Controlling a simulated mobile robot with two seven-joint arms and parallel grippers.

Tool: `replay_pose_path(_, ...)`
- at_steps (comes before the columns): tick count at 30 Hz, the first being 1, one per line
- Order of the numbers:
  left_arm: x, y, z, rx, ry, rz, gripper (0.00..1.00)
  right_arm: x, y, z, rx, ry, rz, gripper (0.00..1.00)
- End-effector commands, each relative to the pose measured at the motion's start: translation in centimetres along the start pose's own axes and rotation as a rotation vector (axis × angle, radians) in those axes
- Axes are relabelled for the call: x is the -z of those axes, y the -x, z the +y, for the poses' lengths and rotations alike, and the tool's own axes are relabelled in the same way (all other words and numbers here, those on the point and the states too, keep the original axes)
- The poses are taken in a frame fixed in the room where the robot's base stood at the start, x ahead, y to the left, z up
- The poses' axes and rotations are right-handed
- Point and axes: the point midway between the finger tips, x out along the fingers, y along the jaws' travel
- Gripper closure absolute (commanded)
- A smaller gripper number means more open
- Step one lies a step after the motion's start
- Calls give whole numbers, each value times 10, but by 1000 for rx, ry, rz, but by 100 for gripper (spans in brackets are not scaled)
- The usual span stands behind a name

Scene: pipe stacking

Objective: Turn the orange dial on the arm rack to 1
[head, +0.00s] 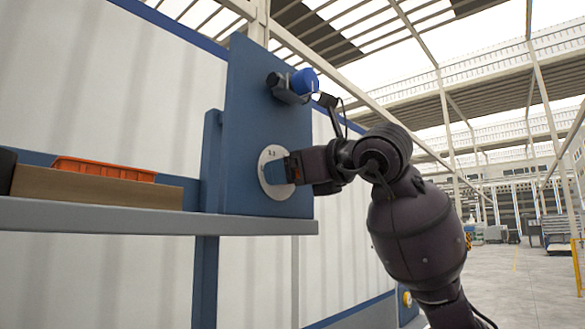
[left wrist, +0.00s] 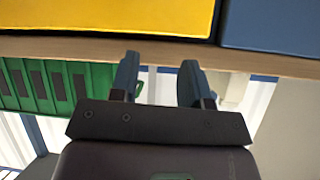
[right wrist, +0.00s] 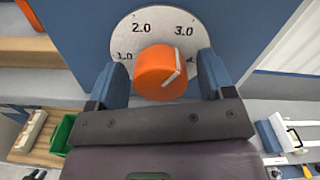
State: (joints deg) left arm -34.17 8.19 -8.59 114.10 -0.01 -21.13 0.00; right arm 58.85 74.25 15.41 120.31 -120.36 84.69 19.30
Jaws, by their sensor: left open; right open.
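The orange dial (right wrist: 156,75) sits on a white round scale plate (right wrist: 128,31) in the right wrist view, with 1.0 at its left, 2.0 and 3.0 above. Its white pointer line is on the upper right side, roughly toward 3.0. In the head view the plate (head: 265,158) is on a blue upright panel (head: 245,110), and the dial is hidden behind my right gripper (head: 282,170). My right gripper is open, its fingers on either side of the dial; contact cannot be told. My left gripper (left wrist: 160,64) is open and empty in the left wrist view.
A blue cylinder on a bracket (head: 304,83) juts from the panel above the dial. A grey shelf (head: 150,218) with an orange tray (head: 105,169) runs to the left. In the left wrist view, a wooden shelf edge (left wrist: 60,47) and yellow bin (left wrist: 110,14) are close to my left fingers.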

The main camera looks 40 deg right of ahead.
Motion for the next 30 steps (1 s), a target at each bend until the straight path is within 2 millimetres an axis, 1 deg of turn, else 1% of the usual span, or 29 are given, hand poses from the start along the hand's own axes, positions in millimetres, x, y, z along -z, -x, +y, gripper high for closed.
replay_pose_path(5, 0, 0, 0, 0, 0, 0, 57, 0, 0, 0, 0, 0, 0, 25)
replay_pose_path(15, -2, 1, 0, 1, 1, -5, 57, 0, 0, 0, 0, 0, 0, 74)
replay_pose_path(23, -8, 2, 0, 2, 2, -13, 57, 1, 0, 0, 0, 26, 1, 74)
replay_pose_path(30, -14, 0, 0, 1, 1, -18, 57, 1, 0, 0, 2, 147, 2, 74)
